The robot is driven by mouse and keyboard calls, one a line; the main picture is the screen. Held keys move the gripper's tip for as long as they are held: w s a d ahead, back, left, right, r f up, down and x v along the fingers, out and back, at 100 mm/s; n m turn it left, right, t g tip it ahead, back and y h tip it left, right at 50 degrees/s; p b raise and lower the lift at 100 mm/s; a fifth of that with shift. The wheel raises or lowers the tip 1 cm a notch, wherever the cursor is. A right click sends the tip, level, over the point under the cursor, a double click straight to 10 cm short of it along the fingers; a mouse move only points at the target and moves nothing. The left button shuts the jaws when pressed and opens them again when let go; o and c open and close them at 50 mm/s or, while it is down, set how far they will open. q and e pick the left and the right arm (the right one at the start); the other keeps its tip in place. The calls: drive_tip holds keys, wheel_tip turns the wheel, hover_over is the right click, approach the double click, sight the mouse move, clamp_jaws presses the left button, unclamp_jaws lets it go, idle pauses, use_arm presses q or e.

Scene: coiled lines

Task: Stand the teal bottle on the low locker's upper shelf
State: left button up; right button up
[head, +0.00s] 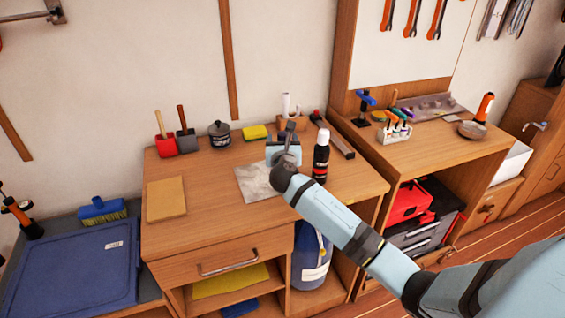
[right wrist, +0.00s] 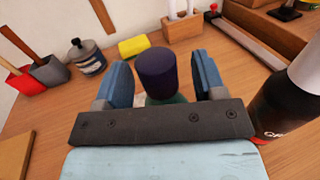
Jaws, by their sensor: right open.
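My right gripper (head: 284,148) is low over the middle of the wooden desk, open and pointing away from me. In the right wrist view, a bottle with a dark purple cap (right wrist: 156,66) and a strip of teal body (right wrist: 166,99) stands upright between the two blue fingers, with gaps on both sides. The gripper's own bar hides its lower part; in the head view the gripper hides most of it. Under the desk top (head: 215,185) are open shelves, the upper one holding a yellow cloth (head: 230,281). I cannot tell whether this is the low locker.
A black bottle (head: 321,156) stands close right of the gripper. Behind are a sponge (head: 255,132), a dark pot (head: 219,134) and red and grey tool cups. A blue jug (head: 311,256) fills the compartment below. The desk's front left is mostly clear, beside a tan board (head: 166,198).

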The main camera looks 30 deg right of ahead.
use_arm(q)
drive_tip(key=shift+r, duration=0.1)
use_arm(e)
clamp_jaws()
